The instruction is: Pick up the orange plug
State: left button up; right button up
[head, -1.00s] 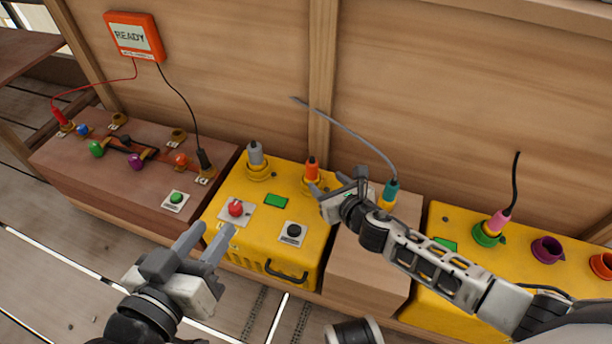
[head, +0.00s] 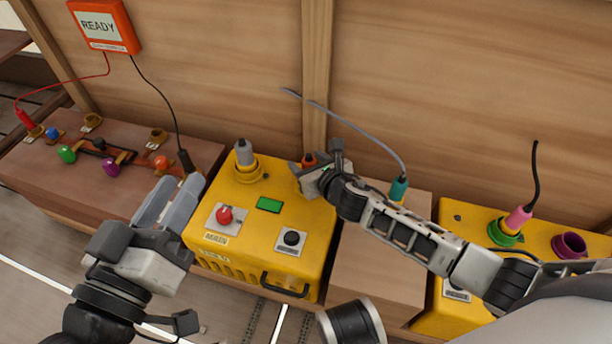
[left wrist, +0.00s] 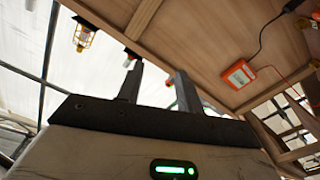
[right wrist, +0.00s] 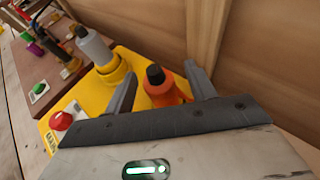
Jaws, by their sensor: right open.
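The orange plug (right wrist: 163,87) stands upright on the yellow box (head: 262,225), between the open fingers of my right gripper (right wrist: 160,80) in the right wrist view. I cannot tell whether a finger touches it. In the head view only a little of the orange plug (head: 309,159) shows behind my right gripper (head: 318,165). My left gripper (head: 172,203) is open and empty, in front of the yellow box's left side. In the left wrist view its fingers (left wrist: 155,85) point up at the wall and ceiling, with nothing between them.
A grey plug (head: 244,155) stands left of the orange one, with a red button (head: 224,215) in front. A teal plug (head: 398,190) with a grey cable is on the wooden block to the right. A wooden wall (head: 450,80) rises close behind.

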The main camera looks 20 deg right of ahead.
jog(key=shift+r, duration=0.1)
grip_shut()
